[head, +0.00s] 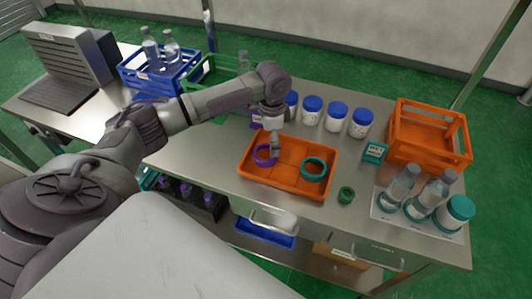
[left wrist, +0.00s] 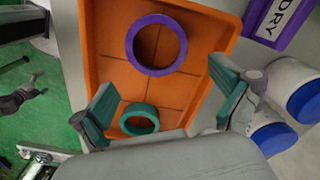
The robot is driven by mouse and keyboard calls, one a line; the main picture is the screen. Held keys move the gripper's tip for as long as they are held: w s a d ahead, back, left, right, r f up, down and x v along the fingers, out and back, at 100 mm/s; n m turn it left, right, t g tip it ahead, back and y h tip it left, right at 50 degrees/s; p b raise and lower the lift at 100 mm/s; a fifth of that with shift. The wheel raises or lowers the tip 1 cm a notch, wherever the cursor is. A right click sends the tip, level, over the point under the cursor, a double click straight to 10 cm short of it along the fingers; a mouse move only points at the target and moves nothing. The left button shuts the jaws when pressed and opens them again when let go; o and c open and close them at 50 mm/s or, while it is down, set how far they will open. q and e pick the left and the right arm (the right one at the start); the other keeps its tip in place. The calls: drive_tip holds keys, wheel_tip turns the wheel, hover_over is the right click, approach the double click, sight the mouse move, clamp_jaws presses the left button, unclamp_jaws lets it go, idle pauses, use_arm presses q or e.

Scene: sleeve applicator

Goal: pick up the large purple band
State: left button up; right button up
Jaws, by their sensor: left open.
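The purple band (head: 262,164) lies in the left part of the orange tray (head: 288,190), and a teal band (head: 313,179) lies in its right part. My left gripper (head: 275,148) is above the tray beside the purple band, partly hiding it in the head view. In the left wrist view the purple band (left wrist: 156,71) lies flat, beyond the open fingers of my left gripper (left wrist: 165,98). The teal band (left wrist: 139,132) shows between the fingers, nearer the palm. Nothing is held. My right gripper is not in view.
White jars with blue lids (head: 336,118) stand behind the tray, close to one finger in the wrist view. A purple "DRY" label (left wrist: 283,22) is nearby. A small green ring (head: 346,195), bottles (head: 422,205) and an orange crate (head: 428,150) are at right.

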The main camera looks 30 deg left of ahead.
use_arm(q)
drive_tip(key=f+p, duration=0.1)
drive_tip(key=f, duration=0.3)
drive_tip(key=shift+s, duration=0.2)
drive_tip(key=shift+a+f+p, duration=0.1)
drive_tip(key=shift+f+p, duration=0.2)
drive_tip(key=shift+f, duration=0.1)
drive_tip(key=shift+w+f, duration=0.1)
drive_tip(key=shift+f, duration=0.05)
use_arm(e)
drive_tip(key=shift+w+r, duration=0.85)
use_arm(q)
drive_tip(key=c, duration=0.6)
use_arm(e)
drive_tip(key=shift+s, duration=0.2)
